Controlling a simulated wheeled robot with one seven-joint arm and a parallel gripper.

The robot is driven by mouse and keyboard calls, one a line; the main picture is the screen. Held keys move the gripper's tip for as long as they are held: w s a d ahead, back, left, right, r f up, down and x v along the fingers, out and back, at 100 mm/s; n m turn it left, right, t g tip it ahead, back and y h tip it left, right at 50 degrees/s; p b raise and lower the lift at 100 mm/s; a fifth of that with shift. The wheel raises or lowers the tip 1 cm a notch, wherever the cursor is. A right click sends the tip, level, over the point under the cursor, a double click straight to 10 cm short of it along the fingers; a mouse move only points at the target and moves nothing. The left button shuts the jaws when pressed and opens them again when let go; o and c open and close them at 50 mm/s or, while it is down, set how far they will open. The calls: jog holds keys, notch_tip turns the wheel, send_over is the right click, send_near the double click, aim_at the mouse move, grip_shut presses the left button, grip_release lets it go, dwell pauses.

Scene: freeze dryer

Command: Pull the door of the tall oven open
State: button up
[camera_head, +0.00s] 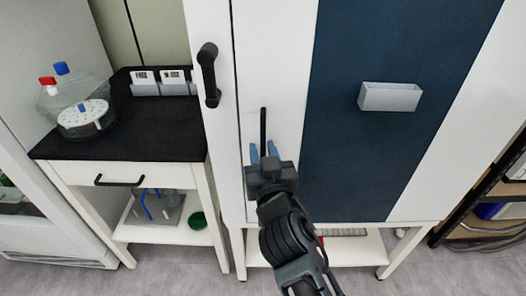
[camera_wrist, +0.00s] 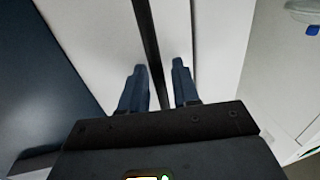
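The tall oven (camera_head: 275,60) is a white cabinet with a dark blue panel (camera_head: 365,140) on its front. Its door looks shut. A thin black vertical bar handle (camera_head: 263,120) is on the white strip left of the panel. My gripper (camera_head: 263,150) is at the lower part of this handle, its blue fingers pointing at the door. In the wrist view, the handle (camera_wrist: 148,35) runs between the two parted fingers (camera_wrist: 158,72), with a gap visible on each side. The handle's lower end is hidden by my gripper.
A thicker black handle (camera_head: 208,75) is on the white panel to the left. A black-topped side table (camera_head: 130,133) with a clear vessel (camera_head: 78,112) stands further left. A light grey holder (camera_head: 390,97) sticks out from the blue panel. A shelf unit (camera_head: 490,190) stands at the right.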

jog(key=shift+c, duration=0.2)
grip_shut()
jog(key=shift+s, duration=0.1)
